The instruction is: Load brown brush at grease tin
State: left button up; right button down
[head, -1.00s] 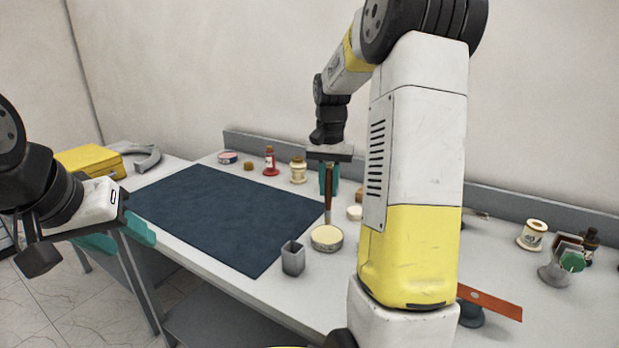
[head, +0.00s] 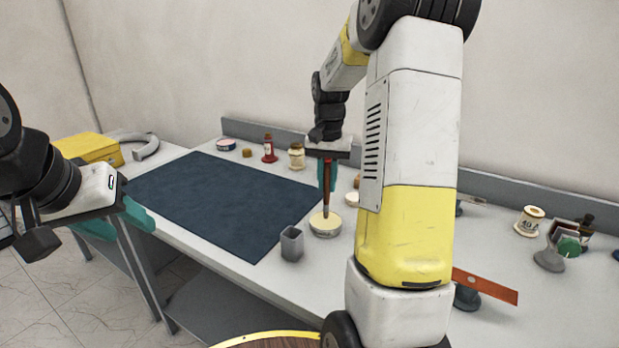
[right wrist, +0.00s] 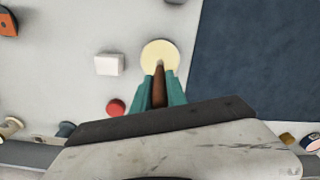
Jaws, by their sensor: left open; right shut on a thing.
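The brown brush (head: 326,190) is upright in my right gripper (head: 328,178), which is shut on its handle. Its lower end meets the pale surface of the grease tin (head: 325,227) on the table. In the right wrist view the brown brush (right wrist: 159,82) lies between the teal fingers (right wrist: 160,92), its tip over the cream top of the grease tin (right wrist: 160,55). Whether the tip is in the grease or just on it is unclear. My left gripper (head: 115,222) is open and empty, left of the table's front edge.
A grey square cup (head: 292,244) stands just left of the tin. A dark blue mat (head: 220,200) covers the table's left part. A red bottle (head: 269,150) and a cream jar (head: 296,156) stand behind. An orange strip (head: 487,287) lies right of my right arm.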

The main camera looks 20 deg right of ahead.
aim_at(328, 165)
jog(key=shift+f, duration=0.6)
dwell(1.3)
jog(key=shift+r, duration=0.1)
jog(key=shift+r, duration=3.45)
